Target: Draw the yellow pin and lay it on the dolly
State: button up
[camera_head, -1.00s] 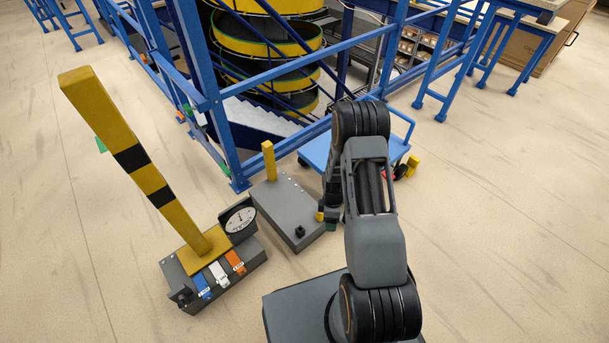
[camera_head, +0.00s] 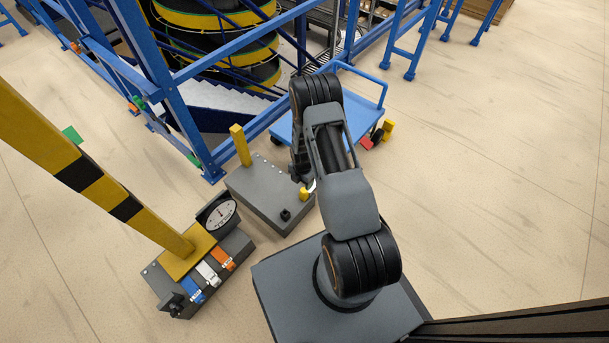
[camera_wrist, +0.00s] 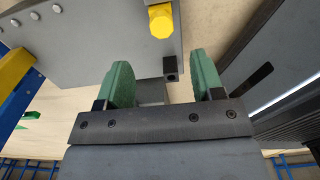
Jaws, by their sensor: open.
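A short yellow pin (camera_head: 304,194) stands at the right side of the grey box (camera_head: 258,190). In the wrist view a yellow octagonal end, seemingly this pin (camera_wrist: 160,22), shows above the fingers on the grey top, beside a small black block (camera_wrist: 170,68). My gripper (camera_wrist: 153,85) is open and empty, its green fingers apart; the pin is not between them. In the head view my arm hides most of the gripper near the box's right edge. The blue dolly (camera_head: 360,118) stands behind my arm, its platform partly hidden.
A taller yellow post (camera_head: 240,145) rises from the box's far end. A striped post (camera_head: 140,215) leans over a base with a dial (camera_head: 219,214) and coloured tabs. Blue framing (camera_head: 190,110) surrounds the spiral conveyor (camera_head: 215,35). Floor at the right (camera_head: 490,190) is clear.

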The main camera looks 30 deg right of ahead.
aim_at(304, 189)
notch_tip(304, 189, down, 9)
jog(key=b, duration=0.3)
jog(key=shift+r, duration=0.15)
jog(key=c, duration=0.9)
jog(key=o, duration=0.9)
notch_tip(304, 189, up, 14)
jog(key=p, duration=0.7)
jog(key=f+b, duration=0.1)
jog(key=f, duration=0.3)
jog(key=f+b, duration=0.2)
jog(key=f, duration=0.3)
jog(key=f+b, duration=0.2)
jog(key=f, duration=0.2)
jog(key=shift+w+d+f, duration=0.1)
jog(key=shift+d+f, duration=0.2)
jog(key=shift+f, duration=0.1)
